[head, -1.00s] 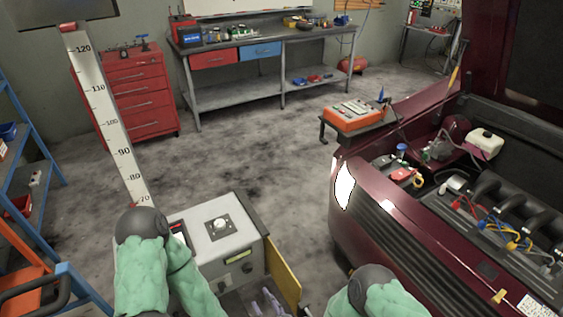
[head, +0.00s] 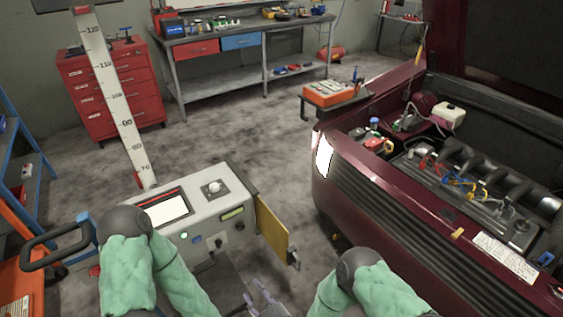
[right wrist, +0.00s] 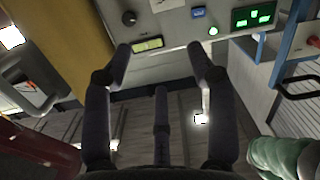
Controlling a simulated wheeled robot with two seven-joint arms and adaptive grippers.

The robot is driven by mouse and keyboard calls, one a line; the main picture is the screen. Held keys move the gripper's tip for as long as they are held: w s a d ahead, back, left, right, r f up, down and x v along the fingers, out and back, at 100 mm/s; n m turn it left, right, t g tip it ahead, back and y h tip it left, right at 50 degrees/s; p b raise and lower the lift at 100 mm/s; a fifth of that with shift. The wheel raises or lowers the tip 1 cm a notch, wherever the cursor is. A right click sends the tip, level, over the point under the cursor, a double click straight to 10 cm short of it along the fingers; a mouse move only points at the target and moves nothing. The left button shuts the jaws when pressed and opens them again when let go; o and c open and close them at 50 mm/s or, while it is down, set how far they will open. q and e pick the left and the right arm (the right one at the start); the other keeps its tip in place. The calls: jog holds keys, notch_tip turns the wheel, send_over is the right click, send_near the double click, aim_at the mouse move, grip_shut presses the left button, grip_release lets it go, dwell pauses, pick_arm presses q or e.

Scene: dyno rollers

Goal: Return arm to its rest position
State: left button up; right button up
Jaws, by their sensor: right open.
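My right gripper (head: 262,298) is at the bottom edge of the head view, below the front of a grey cabinet (head: 222,212). In the right wrist view its dark fingers (right wrist: 158,58) are spread with nothing between them. They stand in front of the cabinet's panel (right wrist: 170,28), and I cannot tell how far away it is. My arms show as green padded sleeves at the bottom of the head view. My left gripper is not in view.
The cabinet's yellow door (head: 272,228) stands open near the right gripper. A dark red car (head: 375,220) with its hood up is at right. A blue rack (head: 20,150) and an orange cart (head: 22,285) stand at left. Bare floor (head: 235,130) lies beyond the cabinet.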

jog(key=d+f+m+g+h, duration=0.5)
jog(key=d+f+m+g, duration=0.1)
jog(key=d+f, duration=0.35)
jog(key=s+d+m+g, duration=0.7)
jog(key=s+d, duration=0.1)
jog(key=s, duration=0.5)
jog(key=shift+f+h, duration=0.3)
jog(key=shift+f, duration=0.1)
jog(key=shift+w, duration=0.1)
dwell(0.8)
